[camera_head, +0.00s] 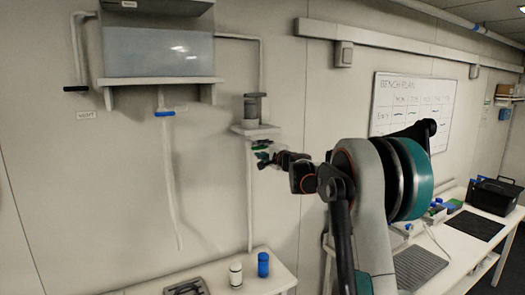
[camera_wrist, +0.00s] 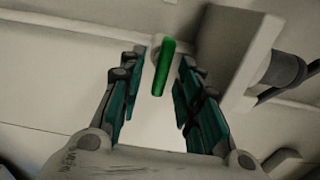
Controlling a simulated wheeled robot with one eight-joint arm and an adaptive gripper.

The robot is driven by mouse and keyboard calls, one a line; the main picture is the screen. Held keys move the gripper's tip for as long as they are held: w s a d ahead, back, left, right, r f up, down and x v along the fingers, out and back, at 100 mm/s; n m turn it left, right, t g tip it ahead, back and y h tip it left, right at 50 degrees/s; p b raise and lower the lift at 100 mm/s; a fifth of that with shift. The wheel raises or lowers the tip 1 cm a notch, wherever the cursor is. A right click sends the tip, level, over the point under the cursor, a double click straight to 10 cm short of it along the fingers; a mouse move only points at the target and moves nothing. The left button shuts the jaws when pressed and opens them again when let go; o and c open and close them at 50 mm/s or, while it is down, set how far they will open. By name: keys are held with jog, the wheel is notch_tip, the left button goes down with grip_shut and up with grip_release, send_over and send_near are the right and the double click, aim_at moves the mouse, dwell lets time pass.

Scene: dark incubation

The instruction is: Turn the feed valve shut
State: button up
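A green valve handle (camera_wrist: 163,66) shows in the wrist view as a straight bar pointing toward me. My gripper (camera_wrist: 155,85) is open, with one finger on each side of the handle and a visible gap to both. In the head view the green handle (camera_head: 261,142) is small, just under the wall shelf with the grey canister, and my gripper (camera_head: 265,157) is right at it, partly covering it. No label for this handle is readable.
A blue valve handle (camera_head: 164,114) sits on the hose below the wall tank (camera_head: 158,52). A black handle (camera_head: 76,88) is above the VENT label (camera_head: 87,115). The small shelf (camera_head: 255,131) is close to my gripper.

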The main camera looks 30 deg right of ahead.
jog(key=s, duration=1.1)
jog(key=shift+s+d, duration=0.2)
jog(key=shift+s, duration=0.15)
